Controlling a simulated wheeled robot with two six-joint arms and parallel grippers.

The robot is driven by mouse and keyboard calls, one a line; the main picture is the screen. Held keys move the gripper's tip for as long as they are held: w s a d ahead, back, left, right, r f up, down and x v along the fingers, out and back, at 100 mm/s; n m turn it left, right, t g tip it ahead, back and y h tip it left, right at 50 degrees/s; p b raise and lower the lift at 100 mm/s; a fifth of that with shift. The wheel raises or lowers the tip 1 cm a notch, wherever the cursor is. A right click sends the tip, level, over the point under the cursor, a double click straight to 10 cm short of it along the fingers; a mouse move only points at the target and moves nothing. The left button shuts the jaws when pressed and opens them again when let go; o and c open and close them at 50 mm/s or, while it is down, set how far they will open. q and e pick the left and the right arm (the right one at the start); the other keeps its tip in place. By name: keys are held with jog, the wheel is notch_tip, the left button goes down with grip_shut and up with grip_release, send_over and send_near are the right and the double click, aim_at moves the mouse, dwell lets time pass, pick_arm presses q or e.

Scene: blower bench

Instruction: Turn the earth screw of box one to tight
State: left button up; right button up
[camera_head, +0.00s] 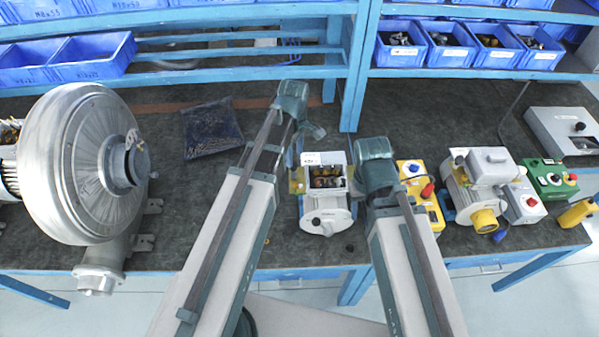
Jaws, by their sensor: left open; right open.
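A grey-white terminal box (338,212) stands open on the bench between my two arms. A small white label is on its rear edge, and dark and brass-coloured parts show inside. I cannot make out an earth screw or read which box this is. My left gripper (302,140) is at the box's rear left, pointing down, open and apparently empty. My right gripper (375,168) is close to the box's right side; it is open, but its fingers are mostly hidden behind its wrist.
A large silver blower (85,165) stands at left. A yellow button box (424,205), a grey motor unit (480,185) and a green control box (550,178) stand at right. Blue bins (95,55) line the shelf. A dark bag (212,130) lies behind my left arm.

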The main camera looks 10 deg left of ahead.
aim_at(295, 183)
pick_arm(q)
jog(key=shift+f, duration=0.2)
notch_tip(295, 183, down, 14)
jog(key=b, duration=1.4)
jog(key=shift+r, duration=0.2)
jog(key=shift+r, duration=0.1)
grip_shut()
